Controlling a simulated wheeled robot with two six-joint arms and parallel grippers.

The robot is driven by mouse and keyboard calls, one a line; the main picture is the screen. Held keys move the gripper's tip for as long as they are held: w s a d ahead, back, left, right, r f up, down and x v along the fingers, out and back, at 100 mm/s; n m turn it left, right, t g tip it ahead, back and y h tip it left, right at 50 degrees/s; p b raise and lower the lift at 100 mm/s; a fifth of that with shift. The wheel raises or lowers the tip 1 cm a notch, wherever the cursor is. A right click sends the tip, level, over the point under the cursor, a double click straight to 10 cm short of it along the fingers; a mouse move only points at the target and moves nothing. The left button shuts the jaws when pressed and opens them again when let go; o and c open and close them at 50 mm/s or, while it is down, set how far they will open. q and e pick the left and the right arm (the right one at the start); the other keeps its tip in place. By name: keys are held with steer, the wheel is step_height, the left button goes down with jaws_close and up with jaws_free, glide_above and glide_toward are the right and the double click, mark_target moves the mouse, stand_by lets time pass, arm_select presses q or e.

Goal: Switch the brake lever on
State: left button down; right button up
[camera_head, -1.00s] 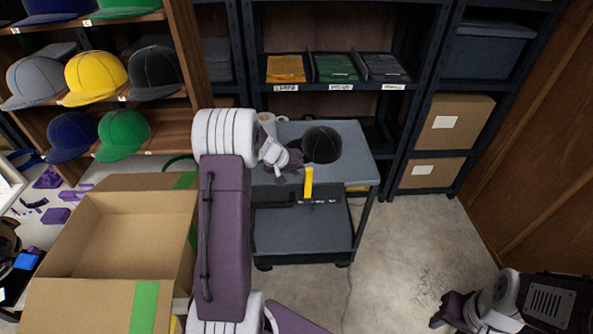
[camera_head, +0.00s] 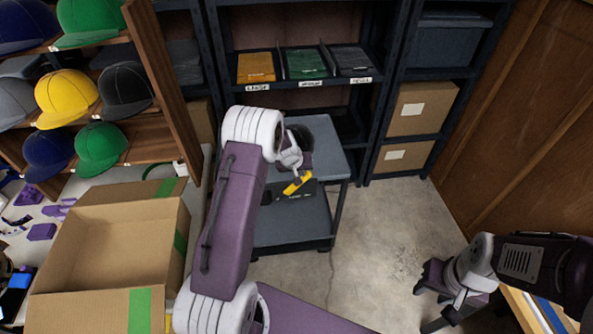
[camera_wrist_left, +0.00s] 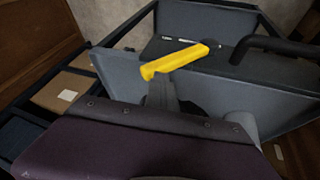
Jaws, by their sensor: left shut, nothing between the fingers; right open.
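The brake lever has a yellow handle (camera_head: 297,183) that slants up to the right on the front side of the grey cart (camera_head: 330,150). In the left wrist view the yellow handle (camera_wrist_left: 175,61) lies across the picture, tilted, above a dark box. My left gripper (camera_head: 299,167) is shut and empty, right by the handle. A grey finger (camera_wrist_left: 160,94) shows just below the handle in the wrist view; I cannot tell whether they touch. The lever's base is partly hidden by my gripper. My right gripper (camera_head: 434,303) is open and empty at the lower right, far from the cart.
An open cardboard box (camera_head: 110,240) stands at the left, below cap shelves (camera_head: 165,90). A dark shelf unit (camera_head: 300,85) stands behind the cart. A dark cap-shaped form (camera_head: 322,132) sits on the cart top, partly hidden. The floor (camera_head: 385,225) right of the cart is clear.

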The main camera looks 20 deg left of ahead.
arm_select(q)
steer(key=shift+d+f, duration=0.15)
steer(key=shift+d, duration=0.1)
steer(key=shift+s+d+f, duration=0.1)
steer(key=shift+d, duration=0.1)
stand_by(0.3)
